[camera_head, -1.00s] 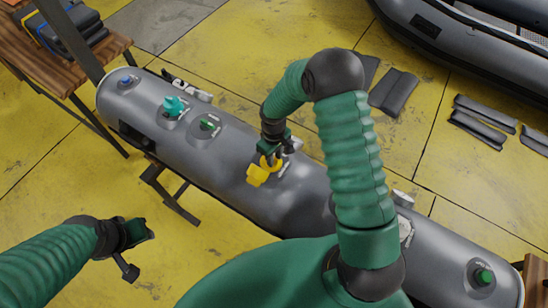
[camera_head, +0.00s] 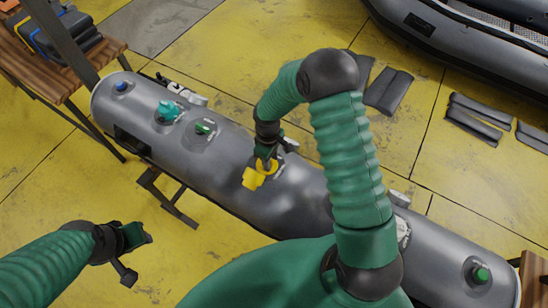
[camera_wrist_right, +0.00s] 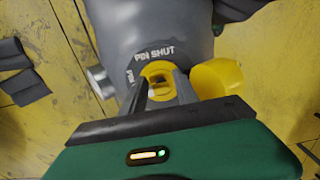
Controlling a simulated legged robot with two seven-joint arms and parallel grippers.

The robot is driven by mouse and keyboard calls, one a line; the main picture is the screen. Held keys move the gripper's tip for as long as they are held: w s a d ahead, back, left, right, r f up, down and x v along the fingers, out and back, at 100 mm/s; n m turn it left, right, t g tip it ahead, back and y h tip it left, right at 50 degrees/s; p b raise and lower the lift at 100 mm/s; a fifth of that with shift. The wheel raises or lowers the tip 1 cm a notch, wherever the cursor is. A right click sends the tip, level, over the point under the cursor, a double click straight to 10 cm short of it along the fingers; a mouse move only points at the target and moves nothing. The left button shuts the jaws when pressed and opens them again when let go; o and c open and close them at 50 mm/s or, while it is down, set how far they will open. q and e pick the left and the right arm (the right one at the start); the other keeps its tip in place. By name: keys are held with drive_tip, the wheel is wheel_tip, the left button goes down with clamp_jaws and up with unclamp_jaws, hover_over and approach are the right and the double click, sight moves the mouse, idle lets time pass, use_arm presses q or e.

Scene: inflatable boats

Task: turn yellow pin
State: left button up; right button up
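The yellow pin (camera_wrist_right: 158,70) sits in the grey boat tube, below printed words that read "PIN SHUT". A round yellow cap (camera_wrist_right: 216,77) is to its right. In the head view the yellow parts (camera_head: 253,179) show on the tube, partly hidden by my right gripper (camera_head: 265,160). In the right wrist view the fingers of my right gripper (camera_wrist_right: 160,88) stand on either side of the pin. I cannot tell whether they press on it. My left gripper (camera_head: 135,252) is away from the tube at the lower left, and its finger opening is unclear.
The grey tube (camera_head: 220,175) carries a blue fitting (camera_head: 121,86), a teal valve (camera_head: 168,109) and green knobs (camera_head: 204,127) (camera_head: 481,274). A wooden bench (camera_head: 95,62) stands at the upper left. A grey boat (camera_head: 450,45) is at the upper right. Yellow floor is open at left.

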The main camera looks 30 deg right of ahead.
drive_tip(key=shift+o, duration=0.4)
drive_tip(key=w+r, duration=0.1)
drive_tip(key=r+p, duration=0.1)
drive_tip(key=shift+w+a+r, duration=0.3)
drive_tip(key=shift+w+a, duration=0.05)
drive_tip(key=shift+w+r+p, duration=0.1)
drive_tip(key=shift+r+p, duration=0.45)
drive_tip(key=shift+p, duration=0.05)
use_arm(q)
drive_tip(key=w+p+v, duration=0.3)
drive_tip(key=p+v, duration=0.8)
drive_tip(key=v, duration=0.3)
drive_tip(key=shift+w+a+r+p, duration=0.35)
drive_tip(key=shift+w, duration=0.05)
use_arm(e)
wheel_tip(320, 180, up, 15)
drive_tip(key=shift+s+d, duration=0.3)
drive_tip(key=shift+s, duration=0.05)
